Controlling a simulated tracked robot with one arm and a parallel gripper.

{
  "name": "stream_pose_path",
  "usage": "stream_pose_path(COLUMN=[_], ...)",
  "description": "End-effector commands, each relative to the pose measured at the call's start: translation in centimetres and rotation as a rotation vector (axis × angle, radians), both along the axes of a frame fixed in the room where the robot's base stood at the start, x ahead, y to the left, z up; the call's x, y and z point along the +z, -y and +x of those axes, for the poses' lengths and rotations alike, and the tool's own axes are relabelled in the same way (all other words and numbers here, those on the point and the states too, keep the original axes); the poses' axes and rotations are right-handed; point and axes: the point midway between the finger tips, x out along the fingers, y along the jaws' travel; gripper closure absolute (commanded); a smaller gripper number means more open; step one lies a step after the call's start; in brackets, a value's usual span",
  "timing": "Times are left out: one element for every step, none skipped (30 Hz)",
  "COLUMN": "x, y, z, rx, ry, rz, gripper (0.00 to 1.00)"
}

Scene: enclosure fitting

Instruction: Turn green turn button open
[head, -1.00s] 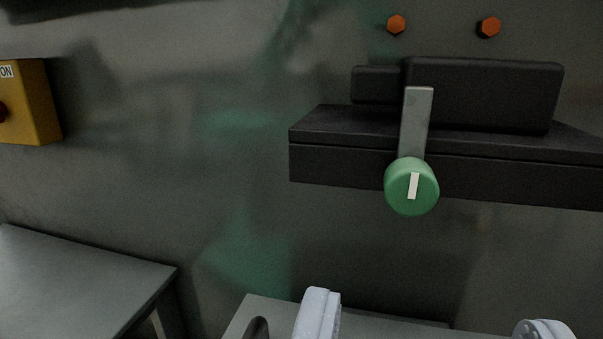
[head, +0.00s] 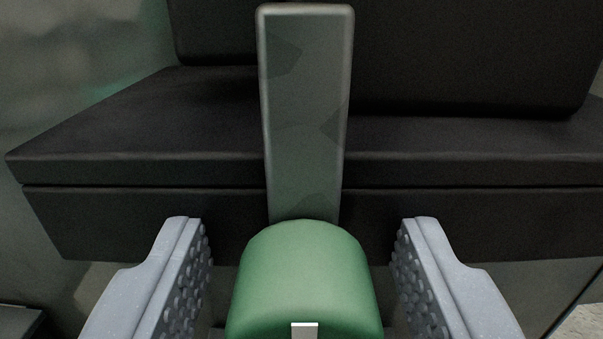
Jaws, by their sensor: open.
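The green turn button (head: 305,275) is a rounded knob at the bottom middle of the head view. A white mark (head: 304,330) shows on its front, cut off by the lower edge. A grey metal bar (head: 305,115) stands upright from behind the knob, in front of the black enclosure. My gripper (head: 304,255) is open, with one ridged finger on the left and one on the right of the knob. A gap shows between the knob and each finger, so the fingers look apart from it.
The black enclosure (head: 130,150) spans the view behind the knob, with a ledge and a raised block (head: 470,60) above it. A grey wall (head: 70,60) shows at the upper left. A pale surface shows at the lower right corner.

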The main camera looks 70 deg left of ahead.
Motion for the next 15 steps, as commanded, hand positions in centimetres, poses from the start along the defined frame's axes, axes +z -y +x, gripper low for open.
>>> stream_pose_path(x=[-0.04, -0.04, -0.05, -0.06, -0.07, -0.08, -0.08, -0.09, -0.08, -0.09, -0.09, -0.08, -0.08, -0.08, -0.08], y=[-0.43, -0.61, -0.78, -0.88, -0.95, -1.02, -1.06, -1.08, -1.11, -1.11, -1.11, -1.09, -1.10, -1.08, -1.08], z=[0.11, 0.17, 0.25, 0.31, 0.35, 0.40, 0.43, 0.45, 0.46, 0.46, 0.47, 0.47, 0.46, 0.47, 0.47], rx=[0.001, 0.001, 0.001, 0.000, 0.000, -0.001, -0.001, -0.001, -0.001, -0.001, -0.002, -0.002, -0.002, -0.002, -0.002], ry=[0.001, 0.000, -0.001, -0.001, -0.002, -0.003, -0.003, -0.004, -0.004, -0.004, -0.004, -0.004, -0.004, -0.004, -0.004], rz=[0.001, 0.000, 0.000, -0.001, 0.000, -0.001, -0.001, -0.001, -0.001, -0.001, -0.001, -0.001, -0.001, -0.001, -0.001], gripper=[0.52, 0.52, 0.52, 0.52, 0.52, 0.52, 0.52, 0.52, 0.52, 0.52, 0.52, 0.52, 0.52, 0.52, 0.52])
